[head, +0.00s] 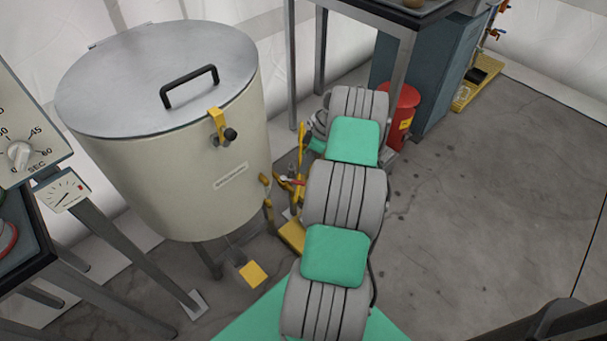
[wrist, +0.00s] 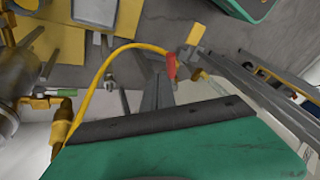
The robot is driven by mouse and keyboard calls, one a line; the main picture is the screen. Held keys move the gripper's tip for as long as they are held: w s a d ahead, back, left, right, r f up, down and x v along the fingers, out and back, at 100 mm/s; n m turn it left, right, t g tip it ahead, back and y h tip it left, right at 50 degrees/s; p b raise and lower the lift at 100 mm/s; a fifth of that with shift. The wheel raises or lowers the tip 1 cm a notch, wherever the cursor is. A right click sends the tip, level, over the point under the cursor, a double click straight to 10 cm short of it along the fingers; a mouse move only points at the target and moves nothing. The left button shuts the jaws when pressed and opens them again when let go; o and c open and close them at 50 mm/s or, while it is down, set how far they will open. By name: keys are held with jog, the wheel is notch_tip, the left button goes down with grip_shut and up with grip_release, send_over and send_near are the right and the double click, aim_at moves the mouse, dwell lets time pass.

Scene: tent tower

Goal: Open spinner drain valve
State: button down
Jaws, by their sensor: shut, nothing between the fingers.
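The spinner (head: 180,165) is a cream drum with a grey lid, at left in the head view. Its drain fittings, brass-coloured with a red part (head: 290,181), sit low on its right side, partly hidden by my arm. In the wrist view a yellow hose (wrist: 95,80) curves from a brass fitting (wrist: 62,118) at left to a red piece (wrist: 170,65). I cannot tell which is the drain valve handle. My gripper (wrist: 157,85) is shut and empty, its grey fingers near the red piece; contact is unclear.
A grey-legged table (head: 397,65) stands behind my arm, with a red container (head: 403,110) beneath. A blue cabinet (head: 440,90) is further right. A timer panel (head: 25,125) is at left. Open concrete floor (head: 490,190) lies right.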

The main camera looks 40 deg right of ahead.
jog(key=shift+s+a+f, duration=0.4)
jog(key=shift+a+f, duration=0.05)
jog(key=shift+a, duration=0.15)
jog(key=shift+s+a+m, duration=0.15)
jog(key=shift+m, duration=0.25)
